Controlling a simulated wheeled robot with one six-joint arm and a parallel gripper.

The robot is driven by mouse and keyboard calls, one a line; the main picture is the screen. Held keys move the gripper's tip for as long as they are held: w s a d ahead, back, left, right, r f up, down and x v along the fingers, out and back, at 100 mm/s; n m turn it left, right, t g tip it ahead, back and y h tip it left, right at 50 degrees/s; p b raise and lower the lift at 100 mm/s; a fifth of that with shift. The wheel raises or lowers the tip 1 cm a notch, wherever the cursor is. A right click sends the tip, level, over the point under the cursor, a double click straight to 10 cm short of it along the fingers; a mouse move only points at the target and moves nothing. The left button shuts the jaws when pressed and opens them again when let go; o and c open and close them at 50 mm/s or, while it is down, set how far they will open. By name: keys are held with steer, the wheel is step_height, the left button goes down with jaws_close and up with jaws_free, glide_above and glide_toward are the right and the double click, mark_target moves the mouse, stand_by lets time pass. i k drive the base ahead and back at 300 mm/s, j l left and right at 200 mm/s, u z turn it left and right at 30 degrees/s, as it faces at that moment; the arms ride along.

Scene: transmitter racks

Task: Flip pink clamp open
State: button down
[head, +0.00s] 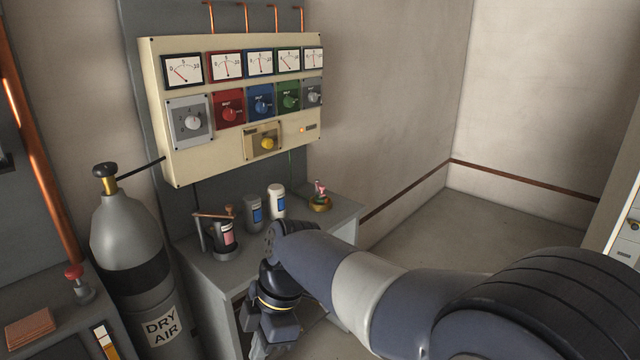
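A clamp with a copper-coloured bar (212,214) on a grey post stands at the left of the grey bench. Its bar lies across the top of a dark canister with a pink label (228,234), so the clamp looks closed. A small pink object (319,188) on a round brass base stands at the bench's right; I cannot tell what it is. My gripper (272,345) hangs in front of the bench, below and right of the clamp, pointing down and apart from it. Its fingertips are small and partly overlapped, so its opening is unclear.
Two blue-labelled canisters, one grey (253,215) and one white (276,202), stand on the bench (345,215) right of the clamp. A cream meter panel (210,158) hangs above. A dry-air cylinder (130,240) stands left. Floor at right (490,225) is clear.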

mark_target(321, 188)
steer(key=i+l+z, duration=0.2)
steer(key=i, duration=2.55)
steer(key=k+j, duration=0.05)
